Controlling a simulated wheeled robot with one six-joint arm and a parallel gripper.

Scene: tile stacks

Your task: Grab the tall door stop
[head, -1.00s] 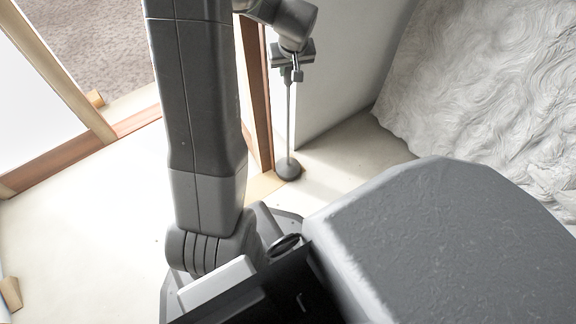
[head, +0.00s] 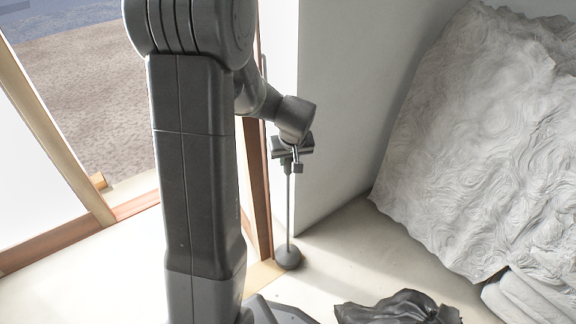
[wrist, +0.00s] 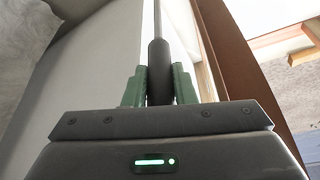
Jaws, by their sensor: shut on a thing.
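The tall door stop (head: 289,215) is a thin grey rod with a round dark base, upright beside the brown door frame in the head view. Its base is on or very near the pale floor; I cannot tell which. My gripper (head: 289,162) is shut on the upper end of the rod. In the wrist view the green fingers of my gripper (wrist: 159,88) close on both sides of the dark thick grip of the door stop (wrist: 158,58). The thin rod runs on beyond it.
A brown door frame (head: 253,190) stands just left of the door stop, with a white wall (head: 340,110) to its right. A large white crumpled cover (head: 480,130) is at the right. A dark crumpled item (head: 400,308) lies on the floor at the front. Pale floor between is clear.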

